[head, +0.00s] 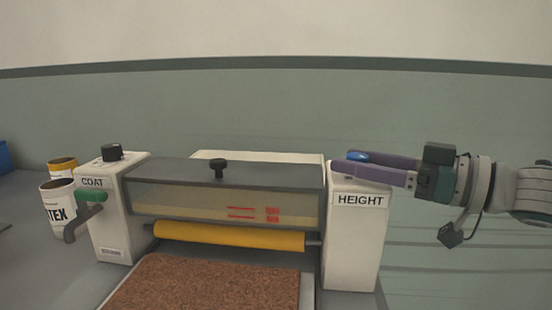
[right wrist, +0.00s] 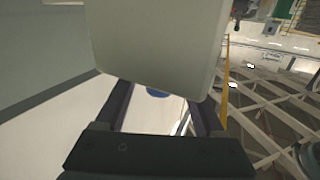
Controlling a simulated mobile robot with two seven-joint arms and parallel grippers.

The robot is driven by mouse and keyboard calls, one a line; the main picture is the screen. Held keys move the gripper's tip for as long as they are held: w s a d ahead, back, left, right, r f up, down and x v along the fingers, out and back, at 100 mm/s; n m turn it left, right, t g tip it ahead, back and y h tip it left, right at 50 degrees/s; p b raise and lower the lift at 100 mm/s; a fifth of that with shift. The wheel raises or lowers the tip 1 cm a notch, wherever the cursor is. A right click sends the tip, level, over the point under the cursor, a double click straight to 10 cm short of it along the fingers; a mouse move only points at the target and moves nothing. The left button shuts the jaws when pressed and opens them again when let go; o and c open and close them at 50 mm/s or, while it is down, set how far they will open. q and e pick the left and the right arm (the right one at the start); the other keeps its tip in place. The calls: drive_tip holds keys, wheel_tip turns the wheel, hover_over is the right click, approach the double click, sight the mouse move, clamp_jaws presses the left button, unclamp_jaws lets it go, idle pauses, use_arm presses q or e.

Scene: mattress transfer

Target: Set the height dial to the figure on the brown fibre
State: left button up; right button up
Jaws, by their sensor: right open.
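The height dial (head: 357,156) is a small blue knob on top of the white post labelled HEIGHT (head: 355,240). My right gripper (head: 346,163) comes in level from the right over the post top, with its purple fingers beside the dial. It is open; in the right wrist view a bit of blue (right wrist: 157,92) shows between the fingers. I cannot tell whether a finger touches the dial. No scale or pointer on it is readable. The brown fibre mat (head: 205,285) lies below the yellow roller, cut off by the lower edge, and no figure shows on it. My left gripper is not in view.
A grey hood (head: 180,173) with a clear window and red marks spans the machine above the yellow roller (head: 230,236). The COAT post (head: 105,215) at left has a black knob and green-handled lever. Two tins (head: 58,205) stand beside it. Space right of the HEIGHT post is free.

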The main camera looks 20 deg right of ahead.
drive_tip(key=p+v, duration=0.1)
drive_tip(key=v, duration=0.8)
drive_tip(key=shift+s+d, duration=0.2)
drive_tip(key=shift+s, duration=0.15)
